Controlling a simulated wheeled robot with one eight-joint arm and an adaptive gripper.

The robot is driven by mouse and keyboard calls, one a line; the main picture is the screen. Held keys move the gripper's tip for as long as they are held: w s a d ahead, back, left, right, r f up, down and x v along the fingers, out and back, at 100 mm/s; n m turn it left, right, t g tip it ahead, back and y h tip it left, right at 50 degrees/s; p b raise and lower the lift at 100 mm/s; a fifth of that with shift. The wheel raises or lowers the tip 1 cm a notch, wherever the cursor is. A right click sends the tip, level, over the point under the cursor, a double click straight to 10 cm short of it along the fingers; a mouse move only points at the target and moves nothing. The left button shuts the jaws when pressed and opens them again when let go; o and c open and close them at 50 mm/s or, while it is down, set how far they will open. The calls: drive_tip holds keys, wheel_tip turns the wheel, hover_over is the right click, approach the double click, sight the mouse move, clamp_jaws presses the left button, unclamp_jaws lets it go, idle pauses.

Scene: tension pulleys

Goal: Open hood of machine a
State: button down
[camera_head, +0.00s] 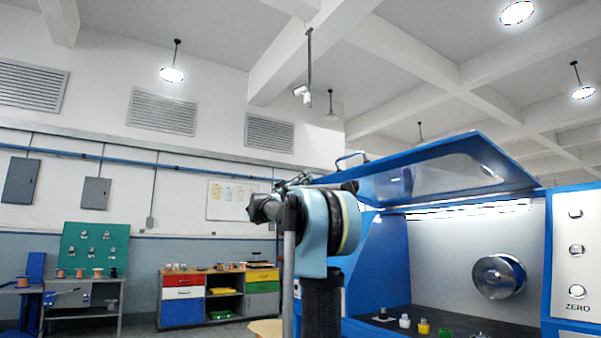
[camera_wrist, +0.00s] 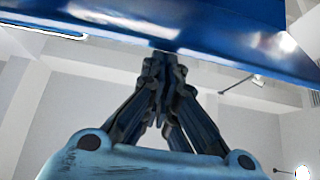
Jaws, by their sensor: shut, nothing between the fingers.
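The blue hood (camera_head: 440,165) of the machine is raised, tilted upward toward the viewer's left, with a clear window in its frame. A handle (camera_head: 352,158) stands on its left edge. The machine's lit interior is exposed below, with a metal pulley (camera_head: 498,277) on the back wall. In the wrist view, my gripper (camera_wrist: 160,62) is shut and empty. Its fingertips reach the lower edge of the blue hood (camera_wrist: 215,35); whether they touch it I cannot tell. In the head view my arm stands left of the hood and the fingers cannot be made out.
A white control panel (camera_head: 577,258) marked ZERO is at the right. Several small coloured items, including a yellow one (camera_head: 424,327), stand on the machine's floor. A drawer cabinet (camera_head: 184,295) and a workbench (camera_head: 85,309) with spools stand along the back wall at left.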

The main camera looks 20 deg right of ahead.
wheel_tip(320, 180, down, 6)
drive_tip(key=shift+s+a+f, duration=0.15)
idle(0.5)
drive_tip(key=s+a+f, duration=0.2)
drive_tip(key=a+f, duration=0.1)
drive_tip(key=a, duration=0.5)
drive_tip(key=shift+a+f, duration=0.25)
drive_tip(key=shift+s, duration=0.15)
